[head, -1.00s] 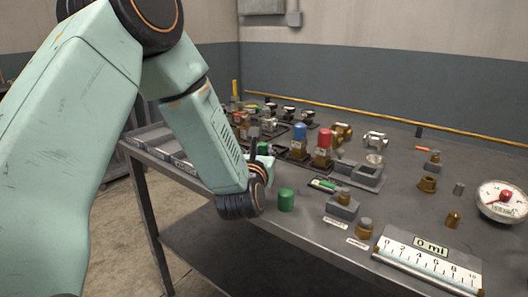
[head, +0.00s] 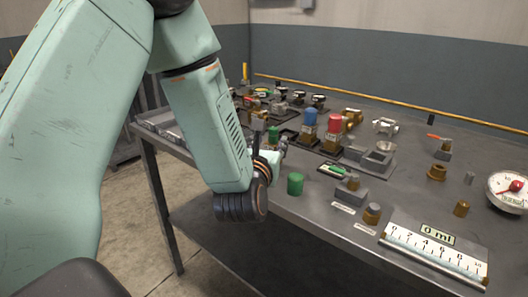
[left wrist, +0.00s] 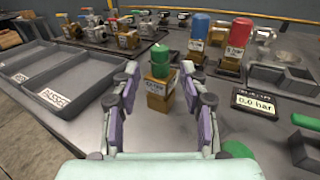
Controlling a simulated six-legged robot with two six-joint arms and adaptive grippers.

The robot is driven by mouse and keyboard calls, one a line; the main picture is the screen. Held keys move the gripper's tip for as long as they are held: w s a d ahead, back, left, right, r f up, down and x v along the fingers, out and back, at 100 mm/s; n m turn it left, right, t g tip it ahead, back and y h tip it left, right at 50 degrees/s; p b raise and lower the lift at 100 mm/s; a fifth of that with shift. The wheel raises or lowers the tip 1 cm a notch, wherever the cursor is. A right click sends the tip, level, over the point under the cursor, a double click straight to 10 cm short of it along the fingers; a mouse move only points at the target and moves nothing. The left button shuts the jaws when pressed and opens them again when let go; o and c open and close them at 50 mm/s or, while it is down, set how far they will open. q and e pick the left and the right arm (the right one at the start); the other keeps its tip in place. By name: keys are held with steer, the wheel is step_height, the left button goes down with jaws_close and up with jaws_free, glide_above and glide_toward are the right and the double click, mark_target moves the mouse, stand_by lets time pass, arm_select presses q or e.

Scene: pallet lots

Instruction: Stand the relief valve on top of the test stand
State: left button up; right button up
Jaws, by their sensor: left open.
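A brass valve with a green cap (left wrist: 160,68) stands upright on the table in the left wrist view, with a white label on its body. It also shows partly behind my arm in the head view (head: 273,133). My left gripper (left wrist: 160,78) is open, its two fingers on either side of the valve; I cannot tell whether they touch it. Similar valves with a blue cap (head: 309,122) and a red cap (head: 333,126) stand behind. My right gripper is not in view.
Grey trays (left wrist: 52,84) lie left of the valve. A "0.0 bar" display (left wrist: 258,104), a loose green cap (head: 295,184), a grey fixture (head: 374,159), a "0 ml" scale (head: 436,250) and a round gauge (head: 509,191) are to the right. The front table edge is close.

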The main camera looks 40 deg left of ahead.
arm_select(q)
steer(key=v, duration=0.6)
